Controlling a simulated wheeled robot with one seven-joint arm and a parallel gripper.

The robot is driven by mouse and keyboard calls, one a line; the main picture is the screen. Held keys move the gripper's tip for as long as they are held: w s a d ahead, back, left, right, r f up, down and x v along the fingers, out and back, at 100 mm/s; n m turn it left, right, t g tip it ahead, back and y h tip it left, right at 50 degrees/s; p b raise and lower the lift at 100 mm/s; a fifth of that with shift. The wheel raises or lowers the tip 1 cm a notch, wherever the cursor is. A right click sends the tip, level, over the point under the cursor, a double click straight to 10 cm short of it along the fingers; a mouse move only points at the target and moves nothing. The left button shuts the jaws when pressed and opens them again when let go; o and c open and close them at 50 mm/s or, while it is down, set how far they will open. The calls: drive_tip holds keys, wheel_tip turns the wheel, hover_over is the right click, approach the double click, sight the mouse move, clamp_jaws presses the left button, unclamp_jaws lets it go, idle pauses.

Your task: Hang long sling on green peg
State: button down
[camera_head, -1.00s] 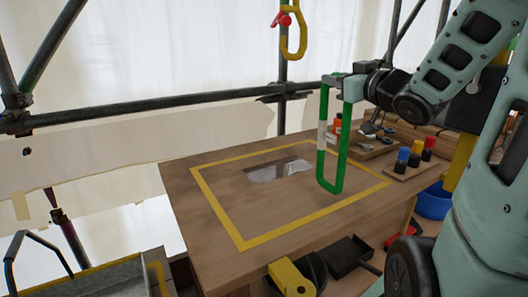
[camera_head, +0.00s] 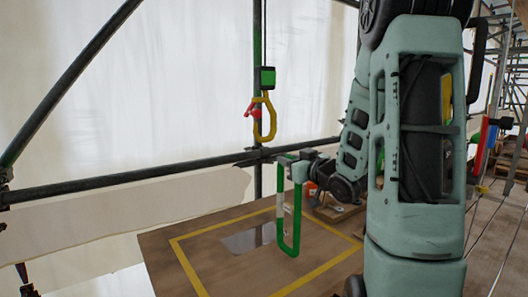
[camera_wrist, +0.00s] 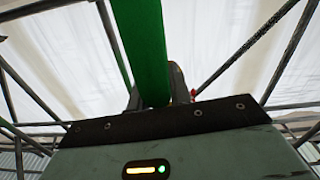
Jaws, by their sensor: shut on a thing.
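The long sling (camera_head: 281,235) is a green loop with a white band on its left side. It hangs from my gripper (camera_head: 285,163) over the wooden bench. My gripper is shut on the top of the loop. In the wrist view, the green sling (camera_wrist: 140,35) runs up from between the fingers of my gripper (camera_wrist: 158,95). I cannot make out a green peg with certainty. At the right edge, a green upright piece (camera_head: 520,138) and a red one (camera_head: 482,143) show beyond my arm, too small to identify.
A dark scaffold rail (camera_head: 110,185) crosses behind the bench (camera_head: 165,260), which has a yellow taped rectangle. My arm hides much of the right.

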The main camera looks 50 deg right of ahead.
drive_tip(key=w+d+f+p, duration=0.1)
drive_tip(key=w+p, duration=0.1)
drive_tip(key=w, duration=0.4)
drive_tip(key=w+d+f+p, duration=0.2)
drive_tip(key=w, duration=0.3)
drive_tip(key=shift+w+f, duration=0.25)
drive_tip(key=shift+w, duration=0.15)
drive_tip(key=shift+f, duration=0.2)
drive_tip(key=c, duration=1.3)
unclamp_jaws()
